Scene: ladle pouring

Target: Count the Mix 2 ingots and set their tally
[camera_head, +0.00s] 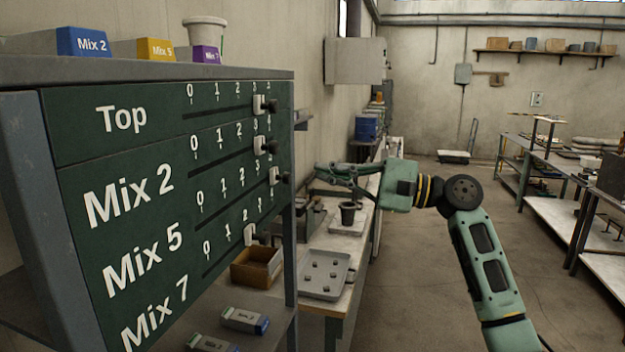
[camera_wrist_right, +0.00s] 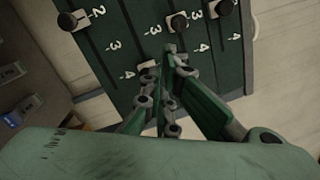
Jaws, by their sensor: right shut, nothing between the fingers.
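The dark green tally board (camera_head: 75,150) has rows Top, Mix 2, Mix 5 and Mix 7 with number scales. The Mix 2 slider (camera_head: 262,146) sits towards the high end of its slot; its exact number is unclear. On the shelf below lie grey ingots with blue ends, one here (camera_head: 243,319) and one nearer (camera_head: 210,344); their small print is unreadable. Blue-ended ingots also show at the left of the wrist view (camera_wrist_right: 13,118). My right gripper (camera_head: 318,176) is shut and empty, right of the board; its fingertips (camera_wrist_right: 170,50) overlap the board in the wrist view. My left gripper is out of view.
Blue Mix 2 (camera_head: 84,42), yellow Mix 5 (camera_head: 154,49) and purple Mix 7 (camera_head: 205,55) blocks stand on top beside a white cup (camera_head: 205,36). A brown box (camera_head: 257,267), a tray (camera_head: 325,289) and a dark pot (camera_head: 348,213) stand beyond.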

